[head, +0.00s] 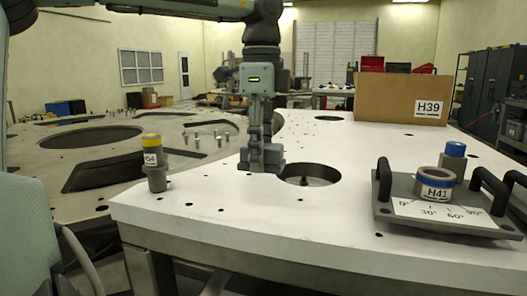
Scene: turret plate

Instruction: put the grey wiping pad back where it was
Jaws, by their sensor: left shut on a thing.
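My left gripper (262,145) points straight down over the white table, just behind and left of the round hole. It is shut on a small grey block at its fingertips, which looks like the grey wiping pad (263,160). The pad blends with the grey fingers, so its exact outline is hard to tell. Whether it touches the table or hangs just above it, I cannot tell. My right gripper is not in view.
A round hole (309,174) opens in the white table (260,215). A grey fixture plate (450,222) with black handles and ring H41 (435,184) stands at right. A yellow-topped cylinder (154,165) stands at the left edge. Box H39 (390,98) is at the back.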

